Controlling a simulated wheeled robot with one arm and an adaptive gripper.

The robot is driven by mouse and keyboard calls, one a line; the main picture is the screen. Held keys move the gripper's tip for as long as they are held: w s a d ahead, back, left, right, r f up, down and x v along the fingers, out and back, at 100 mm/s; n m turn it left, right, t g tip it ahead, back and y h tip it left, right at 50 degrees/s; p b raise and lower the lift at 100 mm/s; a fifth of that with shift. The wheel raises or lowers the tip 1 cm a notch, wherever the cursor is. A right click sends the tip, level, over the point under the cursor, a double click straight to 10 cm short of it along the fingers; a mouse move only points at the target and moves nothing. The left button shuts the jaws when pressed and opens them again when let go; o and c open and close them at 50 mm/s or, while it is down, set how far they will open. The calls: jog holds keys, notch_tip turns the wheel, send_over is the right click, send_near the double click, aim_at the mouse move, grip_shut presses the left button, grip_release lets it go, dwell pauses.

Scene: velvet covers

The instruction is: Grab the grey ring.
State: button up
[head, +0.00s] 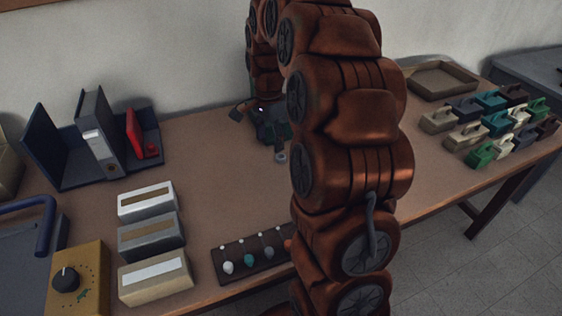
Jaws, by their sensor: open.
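A small grey ring (281,158) shows on the brown table, just left of my arm and close below my gripper in the picture. My gripper (259,134) is dark, at the end of the copper-coloured arm, and hangs near the back of the table. Its fingers are spread open and I see nothing held between them. One finger points left and the other points down towards the ring. The view is too small to tell whether that finger touches the ring. My arm hides part of the table to the right.
Left on the table (215,190) are a dark organiser with binders (97,135), several labelled boxes (150,238) and a yellow dial box (78,280). A dark pegged strip (250,258) lies at the front. Right are an empty tray (443,80) and several coloured handled blocks (495,122).

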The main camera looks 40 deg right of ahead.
aim_at(281, 156)
jog(key=d, duration=0.1)
jog(key=w+d+f+m, duration=0.1)
jog(key=d, duration=0.1)
jog(key=w+d+f+m, duration=0.1)
jog(key=shift+w+d+f+b, duration=0.1)
jog(key=shift+d+f+b, duration=0.1)
jog(key=shift+d+b, duration=0.1)
jog(key=shift+w+d+f+m, duration=0.15)
jog(key=shift+d+f+m, duration=0.15)
jog(key=shift+m, duration=0.1)
jog(key=shift+d+f+p, duration=0.15)
jog(key=shift+f+p, duration=0.25)
jog(key=shift+f, duration=1.45)
jog(key=shift+d+f+p, duration=0.1)
jog(key=shift+f+p, duration=0.3)
jog(key=shift+f, duration=1.45)
jog(key=c, duration=0.9)
jog(key=shift+r, duration=0.1)
